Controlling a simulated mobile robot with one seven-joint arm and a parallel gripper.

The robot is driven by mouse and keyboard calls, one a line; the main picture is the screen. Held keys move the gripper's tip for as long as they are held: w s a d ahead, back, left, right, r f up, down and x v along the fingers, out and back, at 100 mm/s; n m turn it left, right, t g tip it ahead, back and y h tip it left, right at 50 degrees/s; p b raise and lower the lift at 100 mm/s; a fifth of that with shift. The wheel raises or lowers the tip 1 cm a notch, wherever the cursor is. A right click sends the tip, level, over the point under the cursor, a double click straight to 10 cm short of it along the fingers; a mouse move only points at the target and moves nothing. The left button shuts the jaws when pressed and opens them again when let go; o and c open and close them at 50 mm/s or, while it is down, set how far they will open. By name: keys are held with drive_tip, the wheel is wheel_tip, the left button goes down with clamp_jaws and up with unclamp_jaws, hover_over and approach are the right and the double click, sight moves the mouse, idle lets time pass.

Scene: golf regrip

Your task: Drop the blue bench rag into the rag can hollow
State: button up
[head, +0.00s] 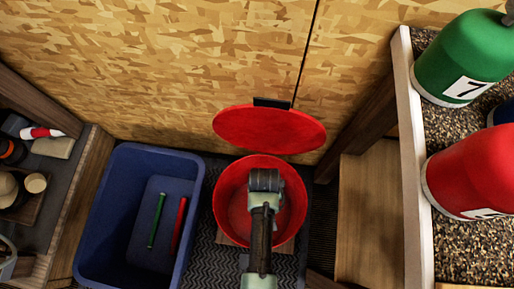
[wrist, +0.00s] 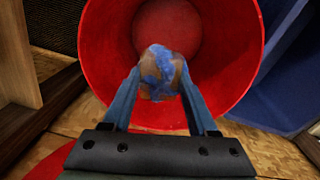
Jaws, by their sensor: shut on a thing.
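The rag can is a round red bin (head: 225,205) with its red lid (head: 268,128) swung up behind it. In the head view my gripper (head: 264,182) is over the can's opening, and my arm hides part of the inside. In the wrist view the blue rag (wrist: 160,72), a crumpled blue cloth with brown patches, is between the fingertips of my gripper (wrist: 162,88). The gripper is shut on it. The can's hollow (wrist: 190,22) shows around and beyond the rag. The rag is hidden in the head view.
A blue bin (head: 140,222) left of the can holds a green stick (head: 156,220) and a red stick (head: 179,226). A shelf with small items (head: 52,147) is at far left. Green (head: 462,55) and red (head: 465,175) numbered bottles stand on the right. A wooden panel wall (head: 190,60) is behind.

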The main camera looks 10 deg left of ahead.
wheel_tip(320, 180, down, 4)
drive_tip(key=b, duration=0.2)
drive_tip(key=shift+r+b, duration=0.2)
drive_tip(key=shift+b, duration=0.2)
drive_tip(key=shift+r, duration=0.1)
drive_tip(key=o, duration=1.4)
drive_tip(key=r+p, duration=0.2)
drive_tip(key=r, duration=0.4)
drive_tip(key=r+p, duration=0.2)
drive_tip(key=r, duration=0.5)
drive_tip(key=shift+a+p, duration=0.2)
drive_tip(key=shift+p, duration=0.2)
